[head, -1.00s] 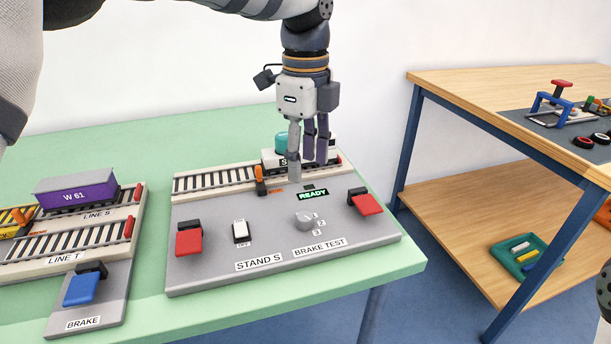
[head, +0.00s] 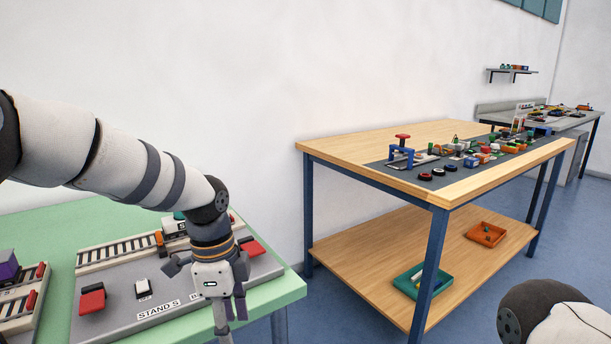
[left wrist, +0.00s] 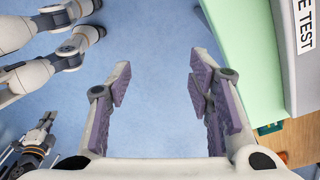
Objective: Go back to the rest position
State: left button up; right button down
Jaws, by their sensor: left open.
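My left gripper (head: 231,312) hangs in front of the STAND S panel (head: 130,300), near the front edge of the green table, and hides part of the panel. In the left wrist view, the left gripper (left wrist: 160,72) has its fingers wide apart, with only blue floor between them. My right arm (head: 550,312) shows in part at the lower right of the head view, its hand outside that view. What looks like my right gripper (left wrist: 45,122) shows small at the lower left of the left wrist view; its opening is unclear.
The green table (head: 280,292) edge lies close to my left gripper; it also shows in the left wrist view (left wrist: 245,60). A wooden workbench (head: 400,142) with a lower shelf stands to the right. Blue floor (head: 375,325) lies open between.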

pick_arm(q)
jog(key=s+a+f+n+g+h, duration=0.1)
jog(key=s+f+n, duration=0.6)
jog(key=s+f, duration=0.95)
jog(key=s+a+f+n, duration=0.1)
jog(key=s+a+n, duration=0.2)
jog(key=s, duration=0.5)
jog(key=s+a+f+n+y, duration=0.1)
jog(key=s+a+f+n, duration=0.1)
jog(key=s, duration=0.6)
jog(key=s+a+f+n, duration=0.2)
jog(key=s+a+n, duration=0.2)
jog(key=s+n, duration=0.2)
jog(key=shift+s+a+f+g+y+p, duration=0.15)
jog(key=shift+s+g+y+p, duration=0.25)
jog(key=shift+s, duration=0.55)
